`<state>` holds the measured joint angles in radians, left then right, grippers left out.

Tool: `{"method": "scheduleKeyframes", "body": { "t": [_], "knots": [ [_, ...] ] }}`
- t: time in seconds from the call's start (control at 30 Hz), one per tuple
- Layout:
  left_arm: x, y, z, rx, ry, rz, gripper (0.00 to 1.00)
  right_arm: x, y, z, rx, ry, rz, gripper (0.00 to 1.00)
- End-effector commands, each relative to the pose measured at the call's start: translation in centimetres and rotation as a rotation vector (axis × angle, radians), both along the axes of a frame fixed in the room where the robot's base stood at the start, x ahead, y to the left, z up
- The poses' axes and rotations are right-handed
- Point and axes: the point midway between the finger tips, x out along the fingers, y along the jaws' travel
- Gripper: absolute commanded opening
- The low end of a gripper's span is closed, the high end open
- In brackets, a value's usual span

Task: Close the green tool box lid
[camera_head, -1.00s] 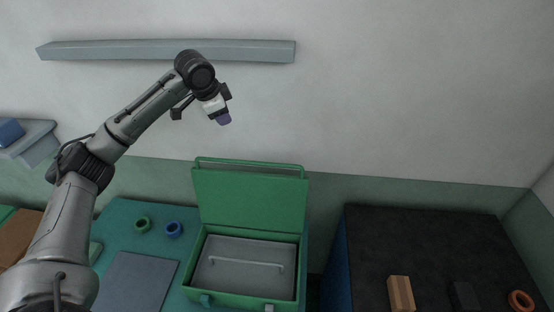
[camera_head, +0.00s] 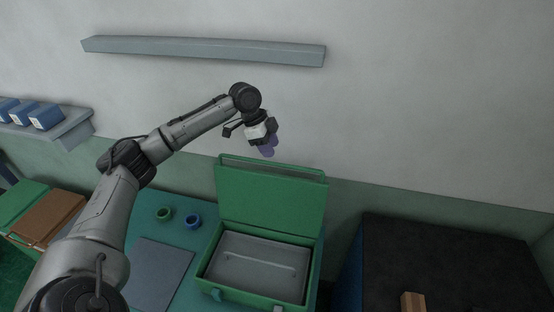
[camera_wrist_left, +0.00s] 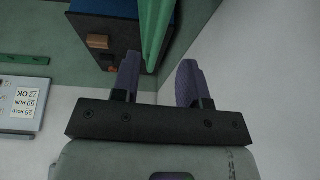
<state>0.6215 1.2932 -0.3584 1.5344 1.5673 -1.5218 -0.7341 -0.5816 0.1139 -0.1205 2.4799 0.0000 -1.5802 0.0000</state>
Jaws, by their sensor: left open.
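The green tool box (camera_head: 258,298) stands on the teal table with its lid (camera_head: 270,198) raised upright at the back; a bar runs along the lid's top edge. Inside is a grey tray (camera_head: 258,265) with a handle. My left gripper (camera_head: 267,150) is open and empty, just above the middle of the lid's top edge in the head view. In the left wrist view its purple fingers (camera_wrist_left: 159,82) are apart, and a green panel (camera_wrist_left: 155,35), which looks like the lid, shows beyond and between them. Whether they touch it I cannot tell. My right gripper is out of view.
A green ring (camera_head: 163,214), a blue ring (camera_head: 193,221) and a grey mat (camera_head: 160,268) lie left of the box. A dark table (camera_head: 450,260) with a wooden block (camera_head: 412,302) stands right. A shelf (camera_head: 60,124) with blue boxes is at left. A wall ledge (camera_head: 205,51) runs above.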

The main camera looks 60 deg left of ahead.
Motion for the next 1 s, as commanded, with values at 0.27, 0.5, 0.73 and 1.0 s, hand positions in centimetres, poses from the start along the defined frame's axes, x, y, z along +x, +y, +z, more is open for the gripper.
{"method": "scheduleKeyframes", "body": {
  "t": [0.27, 0.5, 0.73, 1.0],
  "knots": [
    [1.1, -1.1, -3.8, -0.002, 0.002, 0.001, 0.4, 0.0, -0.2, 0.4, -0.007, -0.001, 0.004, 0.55],
    [1.6, -1.4, -5.1, 0.0, 0.0, 0.001, 0.4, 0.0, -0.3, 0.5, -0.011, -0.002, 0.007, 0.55],
    [1.7, -1.5, -5.4, 0.0, 0.001, 0.001, 0.4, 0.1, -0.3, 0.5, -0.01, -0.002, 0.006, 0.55],
    [1.7, -1.5, -5.4, 0.0, 0.0, 0.001, 0.27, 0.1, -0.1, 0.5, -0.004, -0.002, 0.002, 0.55]
  ]
}}
